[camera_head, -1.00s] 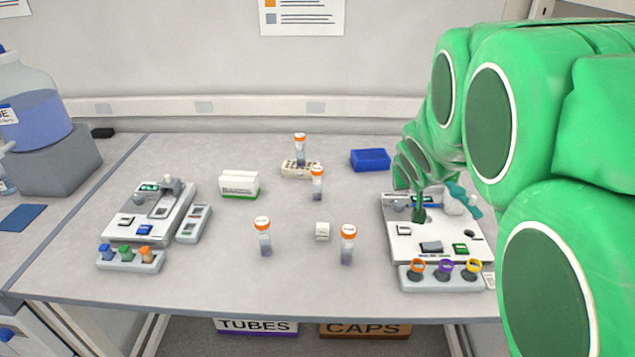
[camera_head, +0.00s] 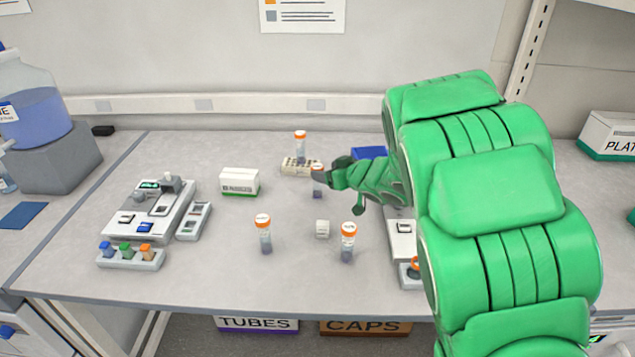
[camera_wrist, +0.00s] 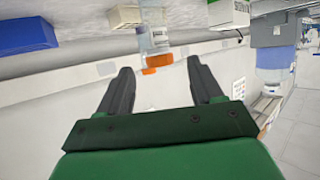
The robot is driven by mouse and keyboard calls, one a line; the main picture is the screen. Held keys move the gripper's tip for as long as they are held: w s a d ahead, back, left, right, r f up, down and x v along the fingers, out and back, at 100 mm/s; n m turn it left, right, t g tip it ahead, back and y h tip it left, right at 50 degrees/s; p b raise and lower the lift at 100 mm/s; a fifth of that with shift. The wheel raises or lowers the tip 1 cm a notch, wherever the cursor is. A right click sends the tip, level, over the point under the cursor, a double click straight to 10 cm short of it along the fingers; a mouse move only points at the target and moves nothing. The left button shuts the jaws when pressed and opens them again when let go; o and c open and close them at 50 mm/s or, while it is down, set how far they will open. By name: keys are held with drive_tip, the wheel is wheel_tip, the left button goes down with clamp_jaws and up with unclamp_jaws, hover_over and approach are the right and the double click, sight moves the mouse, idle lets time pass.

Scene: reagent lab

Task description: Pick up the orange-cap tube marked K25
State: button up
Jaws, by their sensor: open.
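Several orange-cap tubes show in the head view, and I cannot read K25 on any of them. One tube (camera_head: 318,186) stands in the middle of the bench, and another (camera_head: 300,148) stands behind it in a small rack (camera_head: 291,168). Two more stand nearer the front, one at left (camera_head: 265,237) and one at right (camera_head: 348,245). My gripper (camera_head: 328,172) is open beside the middle tube, partly overlapping it. In the wrist view, a clear tube with an orange cap (camera_wrist: 160,60) appears upside down beyond the open fingers (camera_wrist: 158,78), with a second orange cap close by.
A device (camera_head: 150,210) with coloured caps in front stands at left. My arm hides much of the right device (camera_head: 401,240) and a blue box (camera_head: 368,153).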

drive_tip(key=shift+x, duration=3.8)
drive_tip(key=shift+d+f, duration=0.15)
drive_tip(key=shift+f, duration=0.05)
drive_tip(key=c, duration=1)
